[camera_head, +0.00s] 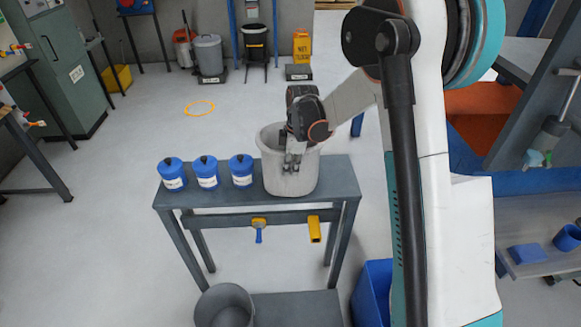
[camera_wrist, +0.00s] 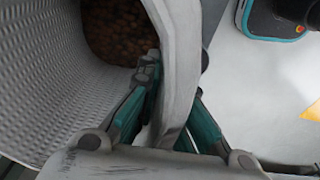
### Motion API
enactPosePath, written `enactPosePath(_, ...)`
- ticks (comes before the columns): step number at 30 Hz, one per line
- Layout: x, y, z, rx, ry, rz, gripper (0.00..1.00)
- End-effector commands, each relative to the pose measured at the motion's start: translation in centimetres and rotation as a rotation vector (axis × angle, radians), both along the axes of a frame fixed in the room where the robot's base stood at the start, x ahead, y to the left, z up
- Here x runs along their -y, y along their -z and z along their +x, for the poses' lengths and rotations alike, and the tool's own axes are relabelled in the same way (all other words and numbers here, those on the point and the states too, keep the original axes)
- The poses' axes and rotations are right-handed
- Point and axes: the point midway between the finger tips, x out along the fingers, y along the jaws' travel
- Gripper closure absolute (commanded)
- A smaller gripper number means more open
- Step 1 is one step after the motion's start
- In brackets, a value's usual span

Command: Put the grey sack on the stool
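The grey sack (camera_head: 290,172) is a round, open-topped, ribbed container standing upright at the right end of a grey bench. In the wrist view its ribbed wall (camera_wrist: 45,85) fills the left side, with brown grainy contents inside. My gripper (camera_head: 291,160) is at the sack's near rim. In the wrist view my gripper (camera_wrist: 174,90) has one finger inside and one outside, with the tips closed in on the pale rim. No stool can be told for sure; a low grey platform (camera_head: 300,308) shows below the bench.
Three blue canisters (camera_head: 206,172) stand left of the sack on the bench (camera_head: 335,178). A grey bucket (camera_head: 225,308) is on the floor in front. A blue bin (camera_head: 372,292) is at right. Open floor (camera_head: 105,220) lies to the left.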

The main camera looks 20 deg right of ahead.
Motion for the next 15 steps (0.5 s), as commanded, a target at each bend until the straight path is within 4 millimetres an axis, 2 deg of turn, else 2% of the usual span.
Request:
enactPosePath(11,0.0,-0.08,0.0,0.0,0.0,0.0,0.75)
enactPosePath(15,0.04,-0.78,-0.03,0.0,0.0,0.0,0.75)
